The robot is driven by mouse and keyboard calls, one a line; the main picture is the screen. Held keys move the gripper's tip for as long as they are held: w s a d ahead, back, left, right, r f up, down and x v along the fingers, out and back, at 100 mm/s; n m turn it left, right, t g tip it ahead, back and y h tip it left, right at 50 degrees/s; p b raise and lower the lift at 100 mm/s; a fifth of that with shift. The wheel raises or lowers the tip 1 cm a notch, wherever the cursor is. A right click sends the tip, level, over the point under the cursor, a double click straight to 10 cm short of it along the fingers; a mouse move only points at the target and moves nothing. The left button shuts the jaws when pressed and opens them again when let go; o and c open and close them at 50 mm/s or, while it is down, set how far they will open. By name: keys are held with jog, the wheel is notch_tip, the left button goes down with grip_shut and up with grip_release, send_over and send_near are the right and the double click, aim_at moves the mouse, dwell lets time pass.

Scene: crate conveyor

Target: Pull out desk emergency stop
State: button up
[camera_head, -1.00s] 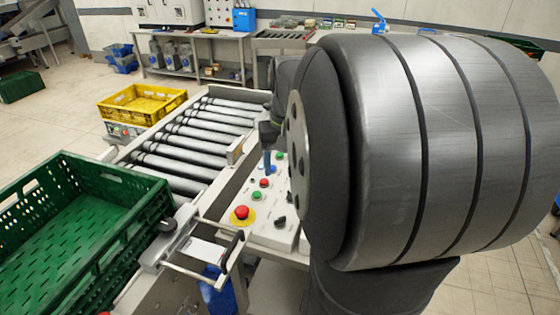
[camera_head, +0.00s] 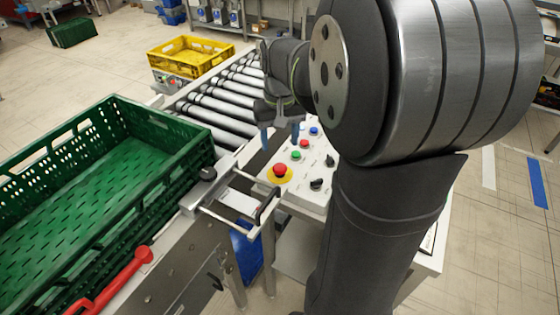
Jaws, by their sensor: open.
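The desk emergency stop (camera_head: 280,170) is a red mushroom button on a yellow disc. It sits at the near left of the white control desk (camera_head: 316,196). My gripper (camera_head: 281,134) points down above the desk's far left edge, beyond and a little above the emergency stop. Its two blue fingertips are apart, with nothing seen between them. It does not touch the emergency stop. My arm hides part of the right side of the desk.
Beside the stop are green (camera_head: 296,155), red (camera_head: 304,144) and blue (camera_head: 314,132) buttons and black knobs (camera_head: 316,184). A green crate (camera_head: 180,137) stands left, a roller conveyor (camera_head: 218,104) behind it. A yellow crate (camera_head: 190,56) stands farther back. A metal bracket (camera_head: 240,208) lies near the desk.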

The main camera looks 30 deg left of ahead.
aim_at(280, 166)
notch_tip(280, 166, down, 8)
jog(key=shift+f, duration=0.1)
jog(key=shift+c, duration=0.3)
grip_shut()
jog(key=shift+r, duration=0.75)
jog(key=shift+o, duration=0.3)
grip_release()
notch_tip(280, 166, up, 17)
jog(key=shift+r, duration=0.2)
